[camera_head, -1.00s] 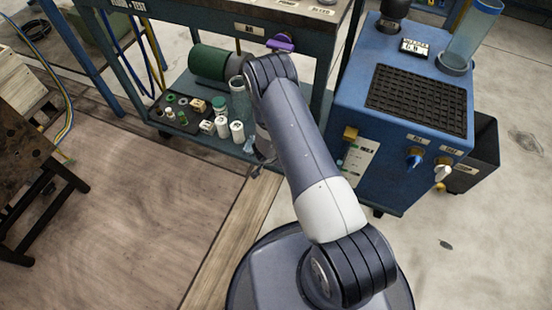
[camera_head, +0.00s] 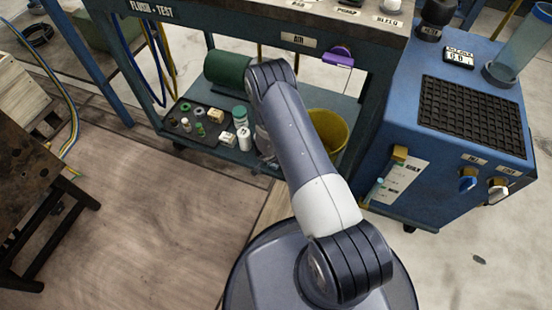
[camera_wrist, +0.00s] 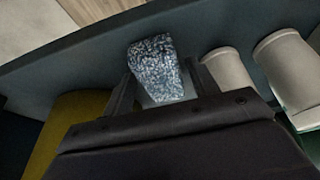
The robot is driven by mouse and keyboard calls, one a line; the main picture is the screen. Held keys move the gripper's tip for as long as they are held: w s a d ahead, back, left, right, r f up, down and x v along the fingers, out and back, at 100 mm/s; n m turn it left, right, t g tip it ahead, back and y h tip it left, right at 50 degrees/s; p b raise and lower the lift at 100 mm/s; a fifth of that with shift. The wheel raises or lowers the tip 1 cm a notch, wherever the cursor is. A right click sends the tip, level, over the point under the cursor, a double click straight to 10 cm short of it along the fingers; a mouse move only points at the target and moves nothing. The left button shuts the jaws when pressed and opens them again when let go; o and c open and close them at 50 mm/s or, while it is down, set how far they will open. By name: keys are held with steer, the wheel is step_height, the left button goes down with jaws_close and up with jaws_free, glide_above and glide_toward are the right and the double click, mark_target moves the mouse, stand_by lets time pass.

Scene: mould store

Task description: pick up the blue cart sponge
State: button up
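The blue cart sponge (camera_wrist: 156,62) is a speckled blue-and-white block in the wrist view. It lies on the cart's grey-blue lower shelf (camera_wrist: 90,60) near its edge. My gripper (camera_wrist: 160,70) has its two dark fingers apart, one on each side of the sponge. Narrow gaps seem to show between fingers and sponge; I cannot tell whether either touches. The sponge's near end is partly hidden by the gripper body. In the head view my arm covers the sponge, and the gripper is mostly hidden behind it at the shelf's front edge.
White cylinders (camera_wrist: 285,68) stand close right of the fingers. A yellow bucket (camera_head: 328,132) is on the shelf, also at left in the wrist view (camera_wrist: 66,120). A tray of small parts (camera_head: 185,115) and a green cylinder (camera_head: 228,68) are left. A blue machine (camera_head: 440,150) stands right.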

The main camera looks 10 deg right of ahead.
steer(key=c, duration=0.7)
step_height(320, 180, up, 10)
steer(key=p, duration=0.5)
